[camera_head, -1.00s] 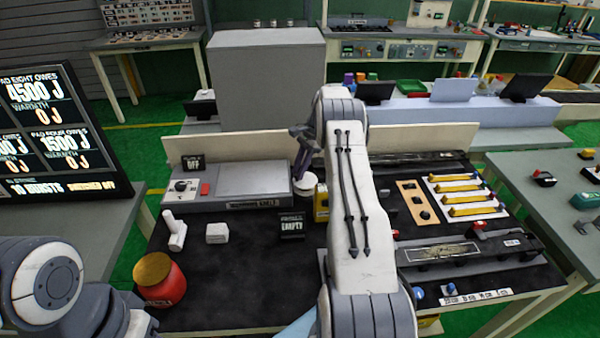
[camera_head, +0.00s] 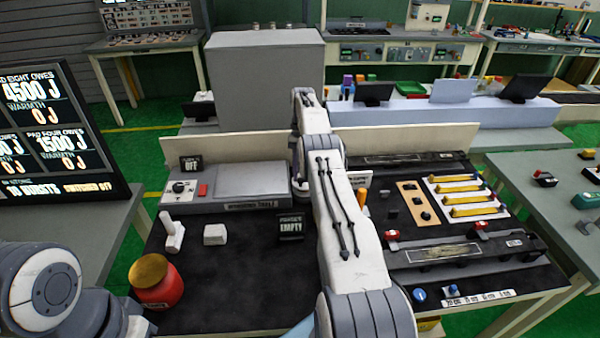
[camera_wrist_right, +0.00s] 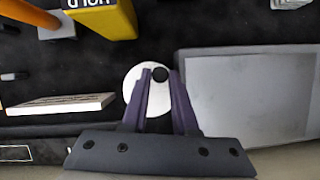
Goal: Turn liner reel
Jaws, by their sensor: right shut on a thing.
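In the right wrist view a round white disc with a small black knob, which looks like the liner reel (camera_wrist_right: 131,84), lies between a grey plate and a white card. My right gripper (camera_wrist_right: 160,80) has its two purple fingers close together over the disc, shut on the black knob near its edge. The fingers cover part of the disc. In the head view my right arm hides most of that spot, beside the right end of the grey warming table (camera_head: 240,182). My left arm shows at the lower left; its gripper is out of the picture.
A yellow block (camera_wrist_right: 108,22) and the white card (camera_wrist_right: 60,105) lie near the disc. A low cream wall (camera_head: 230,147) runs behind.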

